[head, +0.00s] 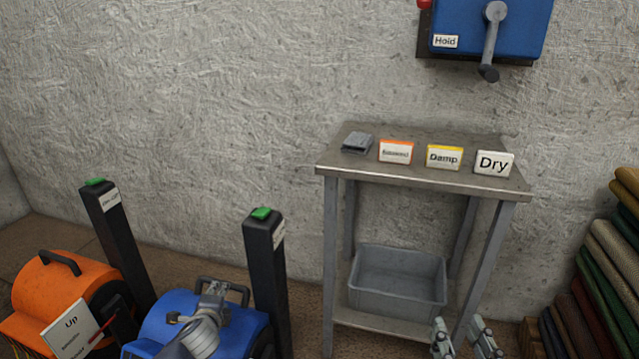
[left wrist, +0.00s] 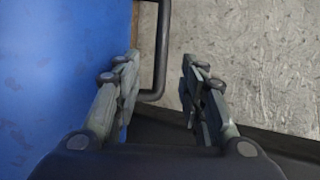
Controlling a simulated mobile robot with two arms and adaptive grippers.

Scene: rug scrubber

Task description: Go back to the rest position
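My right gripper (head: 462,328) is at the bottom of the head view, in front of the metal table. Its two fingers stand apart with nothing between them. My left gripper (head: 214,296) is over the blue machine (head: 165,318), close to its dark handle (head: 236,290). In the left wrist view the left gripper (left wrist: 160,66) has its fingers apart. The dark handle (left wrist: 163,45) shows in the gap between them, beside the blue body (left wrist: 60,80). I cannot tell whether the handle lies between the fingers or beyond them.
The metal table (head: 420,178) carries a grey block (head: 357,142) and cards, including Damp (head: 444,157) and Dry (head: 494,163). A grey bin (head: 398,282) sits below. Black posts (head: 265,280) stand left, beside an orange machine (head: 45,290). Rolled rugs (head: 610,260) are right; a blue box (head: 470,25) hangs above.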

